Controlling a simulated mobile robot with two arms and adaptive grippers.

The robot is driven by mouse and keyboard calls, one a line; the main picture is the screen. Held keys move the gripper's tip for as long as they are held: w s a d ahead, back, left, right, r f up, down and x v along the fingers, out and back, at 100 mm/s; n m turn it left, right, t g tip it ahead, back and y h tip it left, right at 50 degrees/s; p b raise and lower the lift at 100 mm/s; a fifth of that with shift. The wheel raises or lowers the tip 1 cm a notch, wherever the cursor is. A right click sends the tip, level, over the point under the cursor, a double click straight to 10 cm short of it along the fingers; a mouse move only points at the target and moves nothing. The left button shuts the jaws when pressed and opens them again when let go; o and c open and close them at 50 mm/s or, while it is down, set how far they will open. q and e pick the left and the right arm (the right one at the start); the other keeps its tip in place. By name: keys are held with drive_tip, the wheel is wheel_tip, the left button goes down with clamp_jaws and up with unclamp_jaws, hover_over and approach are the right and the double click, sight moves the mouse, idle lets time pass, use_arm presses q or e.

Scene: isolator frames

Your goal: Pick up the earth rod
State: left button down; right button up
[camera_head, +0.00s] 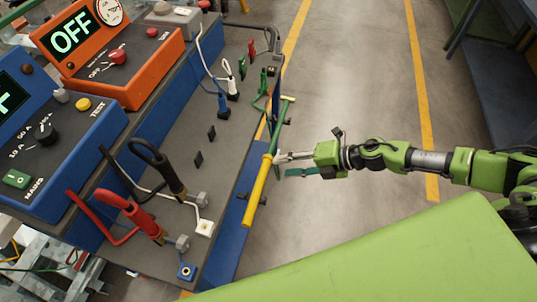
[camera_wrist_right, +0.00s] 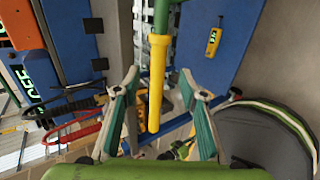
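The earth rod, with a yellow handle (camera_head: 258,190) and a green upper part, hangs along the right side of the bench, near dark brackets. In the right wrist view its yellow handle (camera_wrist_right: 157,80) runs down between my two fingers. My right gripper (camera_head: 284,164) comes from the right and its fingertips are at the rod, near where green meets yellow. In the wrist view my right gripper (camera_wrist_right: 160,90) is open, with a gap on either side of the rod; I cannot tell whether a finger touches it. My left gripper is not in view.
The grey bench top (camera_head: 225,150) carries a blue tester (camera_head: 70,140), an orange box (camera_head: 115,55), black and red clamps with cables, and several plugs. A green lead hangs near the rod's top. The floor (camera_head: 350,70) right of the bench is clear, with yellow lines.

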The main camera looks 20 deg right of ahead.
sight(268, 167)
drive_tip(key=shift+p+x, duration=0.5)
drive_tip(key=shift+x, duration=3.05)
drive_tip(key=shift+r, duration=0.15)
drive_tip(key=shift+w+r, duration=0.1)
clamp_jaws()
